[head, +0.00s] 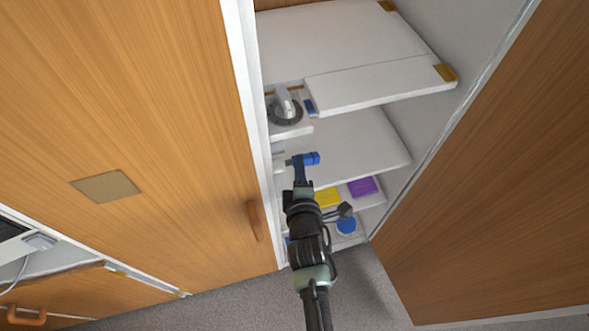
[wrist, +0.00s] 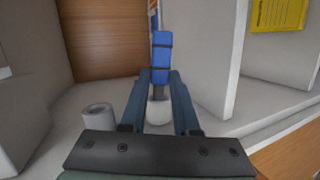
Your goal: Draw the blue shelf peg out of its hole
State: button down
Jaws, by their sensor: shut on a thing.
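The blue shelf peg (head: 311,158) shows at the tip of my gripper (head: 300,162) in the head view, in front of the cabinet's middle shelf. In the wrist view the peg (wrist: 162,55) is a blue block with dark bands, standing nearly upright. The two fingers of my gripper (wrist: 159,74) close on it from both sides near its lower end. A short grey part shows below the peg between the fingers. The hole is not clearly visible, so I cannot tell whether the peg is still in it.
Shelves (head: 360,140) lie around my gripper inside the open cabinet. A grey object with a round base (head: 286,112) stands on a small ledge at upper left. Purple (head: 363,187) and yellow (head: 328,197) items lie lower. An open wooden door (head: 490,200) stands to the right.

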aim_at(315, 159)
jog(key=shift+w+d+r+b, duration=0.2)
jog(key=shift+w+d+b, duration=0.1)
jog(key=shift+d+b, duration=0.25)
jog(key=shift+w+d+f+b, duration=0.1)
jog(key=shift+d+b, duration=0.2)
jog(key=shift+d, duration=0.15)
jog(key=shift+w+d+f+b, duration=0.1)
jog(key=shift+d+b, duration=0.2)
jog(key=shift+d, duration=0.1)
jog(key=shift+w+d+r+b, duration=0.2)
jog(key=shift+d+b, duration=0.15)
jog(key=shift+d, duration=0.2)
